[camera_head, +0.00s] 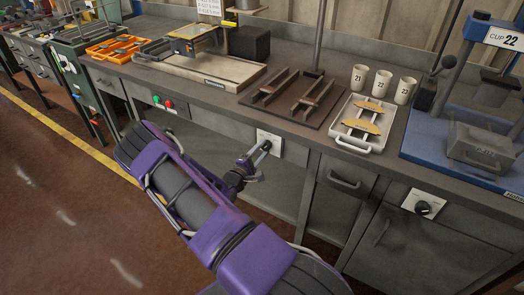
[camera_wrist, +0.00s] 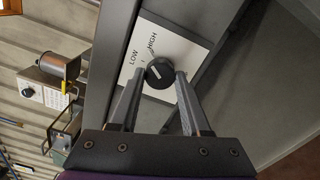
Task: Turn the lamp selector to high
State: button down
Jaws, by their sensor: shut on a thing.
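The lamp selector is a black round knob (camera_wrist: 159,73) on a white plate (camera_wrist: 190,45) marked LOW and HIGH, on the front of the bench. My gripper (camera_wrist: 157,76) has one finger on each side of the knob and is shut on it. A light mark shows on the knob, but its exact setting is hard to tell. In the head view the white plate (camera_head: 275,137) is on the grey bench front, and my gripper (camera_head: 263,150) reaches it, hiding most of the knob.
A second white plate with a black knob (camera_head: 423,207) is further right on the bench front. The benchtop above holds a white tray (camera_head: 378,145) with tan pieces, several cups (camera_head: 380,82) and a blue press (camera_head: 455,150). Drawer handles (camera_head: 343,181) stick out nearby.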

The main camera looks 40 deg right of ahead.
jog(key=shift+m, duration=1.1)
jog(key=shift+c, duration=1.8)
grip_release()
jog(key=shift+a, duration=0.1)
jog(key=v, duration=1.7)
jog(key=shift+a, duration=0.1)
